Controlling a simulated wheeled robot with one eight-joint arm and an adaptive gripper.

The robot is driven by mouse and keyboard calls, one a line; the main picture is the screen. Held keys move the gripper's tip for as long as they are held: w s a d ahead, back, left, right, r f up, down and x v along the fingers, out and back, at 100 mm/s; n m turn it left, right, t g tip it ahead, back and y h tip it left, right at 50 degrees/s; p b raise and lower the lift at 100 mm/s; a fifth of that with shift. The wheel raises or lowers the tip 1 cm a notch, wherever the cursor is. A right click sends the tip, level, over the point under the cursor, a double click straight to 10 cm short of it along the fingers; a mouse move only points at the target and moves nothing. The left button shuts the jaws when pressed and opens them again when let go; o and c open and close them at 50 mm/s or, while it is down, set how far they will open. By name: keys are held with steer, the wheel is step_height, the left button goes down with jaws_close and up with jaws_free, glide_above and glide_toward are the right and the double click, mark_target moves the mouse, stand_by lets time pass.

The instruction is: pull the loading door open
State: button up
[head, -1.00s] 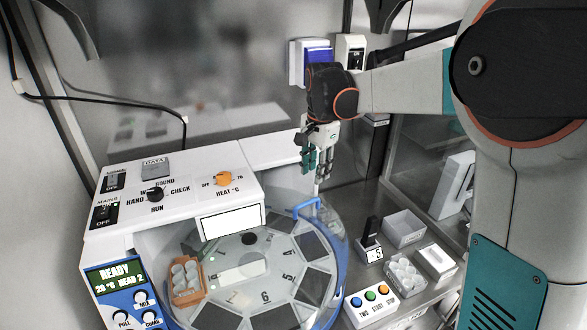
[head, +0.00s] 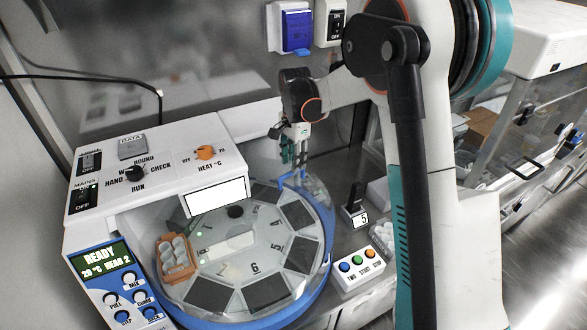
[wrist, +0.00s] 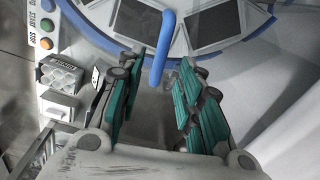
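The loading door is a clear curved panel (head: 316,196) at the back right of the round carousel, with a blue bar handle (head: 292,179) near its top. How far the door stands open is hard to tell. My gripper (head: 293,158) points down just above the handle in the head view. In the wrist view my gripper (wrist: 161,64) has its two green-padded fingers wide apart. The blue handle (wrist: 162,48) shows in the gap between them, with space on both sides. No finger is visibly closed on it.
The white analyser housing (head: 225,140) stands left of the handle. An orange tube rack (head: 174,258) sits on the carousel (head: 228,290). A three-button box (head: 357,268), a black device (head: 354,205) and a tube block (head: 383,236) stand on the bench to the right.

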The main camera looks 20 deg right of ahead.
steer(key=shift+f, duration=1.75)
jaws_close()
